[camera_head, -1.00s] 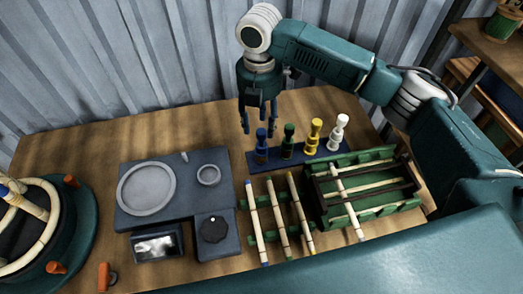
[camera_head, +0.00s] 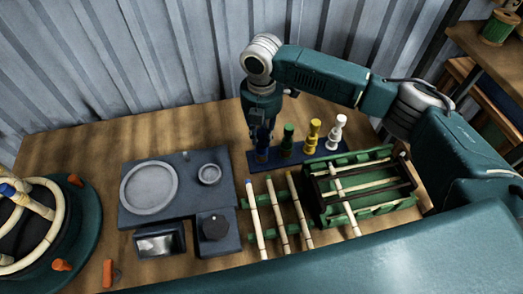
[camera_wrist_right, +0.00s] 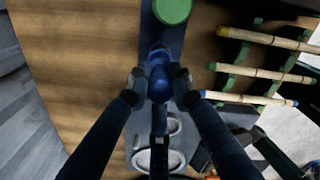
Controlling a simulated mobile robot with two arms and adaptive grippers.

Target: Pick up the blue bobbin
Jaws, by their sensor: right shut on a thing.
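The blue bobbin (camera_head: 262,146) stands upright at the left end of a dark blue rack (camera_head: 273,160) in the head view. My right gripper (camera_head: 261,133) has come down over it from above and is shut on it. In the right wrist view the blue bobbin (camera_wrist_right: 159,75) sits between the two fingertips of the gripper (camera_wrist_right: 159,88), with a finger touching each side. I cannot tell any gap between the bobbin and the rack. My left gripper is not in view.
Green (camera_head: 288,138), yellow (camera_head: 312,136) and white (camera_head: 337,132) bobbins stand to the right on the rack. A green slatted tray (camera_head: 386,209) and several rattan sticks on green holders lie in front. A dark scale-like device (camera_head: 128,216) stands left. The table's back left is clear.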

